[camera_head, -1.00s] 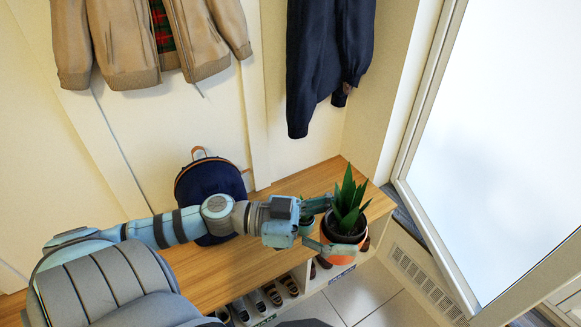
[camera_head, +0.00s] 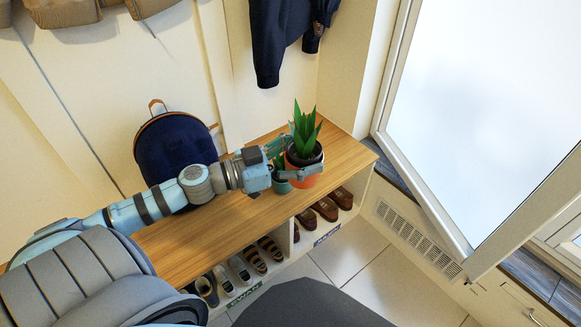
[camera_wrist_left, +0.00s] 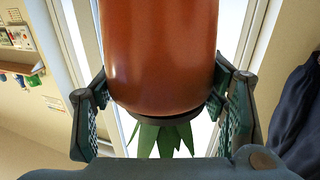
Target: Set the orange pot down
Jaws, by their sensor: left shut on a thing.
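The orange pot (camera_head: 305,180) holds dark soil and a spiky green plant (camera_head: 305,133). My left gripper (camera_head: 303,158) is shut on the orange pot, with a finger on each side. The pot is upright and appears over the right part of the wooden bench top (camera_head: 345,155). I cannot tell whether its base touches the wood. In the left wrist view the orange pot (camera_wrist_left: 160,55) fills the middle, between the fingers of the left gripper (camera_wrist_left: 163,108), and appears upside down. My right gripper is not in view.
A navy backpack (camera_head: 172,148) leans on the wall at the bench's back. Shoes (camera_head: 325,208) fill the cubbies below. The bench's right end looks clear.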

